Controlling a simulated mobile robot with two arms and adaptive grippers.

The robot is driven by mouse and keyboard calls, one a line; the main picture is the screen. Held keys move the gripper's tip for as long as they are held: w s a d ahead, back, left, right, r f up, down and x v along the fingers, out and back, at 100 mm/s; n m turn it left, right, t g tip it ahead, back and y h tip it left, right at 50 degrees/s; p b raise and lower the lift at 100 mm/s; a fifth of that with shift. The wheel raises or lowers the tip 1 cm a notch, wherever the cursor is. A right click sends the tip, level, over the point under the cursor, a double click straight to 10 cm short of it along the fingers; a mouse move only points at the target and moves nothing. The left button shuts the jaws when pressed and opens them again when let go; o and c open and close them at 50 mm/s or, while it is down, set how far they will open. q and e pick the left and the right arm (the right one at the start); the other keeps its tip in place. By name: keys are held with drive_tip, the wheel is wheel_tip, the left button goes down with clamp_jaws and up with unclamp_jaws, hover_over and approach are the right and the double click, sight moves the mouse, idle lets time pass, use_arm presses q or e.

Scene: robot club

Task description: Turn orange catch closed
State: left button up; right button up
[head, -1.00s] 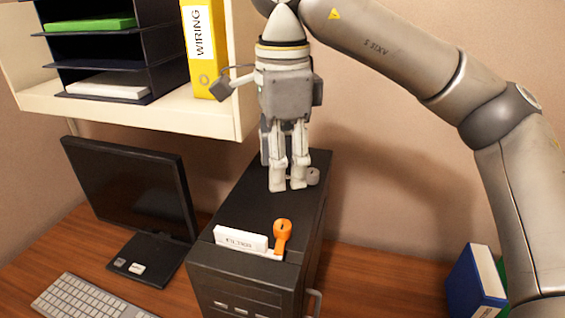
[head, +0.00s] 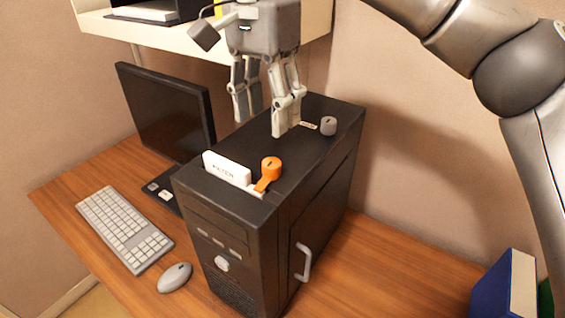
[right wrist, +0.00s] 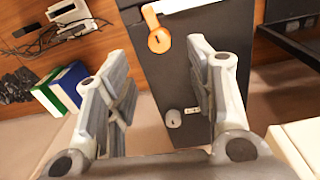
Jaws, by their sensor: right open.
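The orange catch (head: 268,171) is on top of the black computer tower (head: 330,150), near its front edge, beside a white filter piece (head: 227,168). Its round knob end points back, and its arm runs forward to the slot by the filter. In the right wrist view the orange catch (right wrist: 159,41) shows beyond and between the fingers. My right gripper (head: 266,112) is open and empty, pointing down above the tower, behind the catch and apart from it. My left gripper is not in view.
A grey knob (head: 328,125) stands on the tower top behind the catch. A monitor (head: 165,112), keyboard (head: 124,227) and mouse (head: 174,277) are to the left. A shelf (head: 200,42) hangs above. Blue binder (head: 492,287) stands at right.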

sight(271, 162)
wheel_tip(271, 162, down, 5)
drive_tip(key=shift+d+f, duration=0.1)
wheel_tip(271, 162, down, 4)
drive_tip(key=shift+d+f+p, duration=0.1)
drive_tip(key=shift+p, duration=0.4)
drive_tip(key=c, duration=1)
drive_tip(key=shift+f+m+b, duration=0.1)
drive_tip(key=shift+m+b, duration=0.2)
drive_tip(key=shift+m, duration=0.2)
drive_tip(key=shift+c, duration=0.2)
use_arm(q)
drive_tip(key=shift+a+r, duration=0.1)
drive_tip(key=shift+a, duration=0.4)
use_arm(e)
drive_tip(key=shift+m, duration=0.3)
drive_tip(key=o, duration=1)
drive_tip(key=shift+o, duration=0.2)
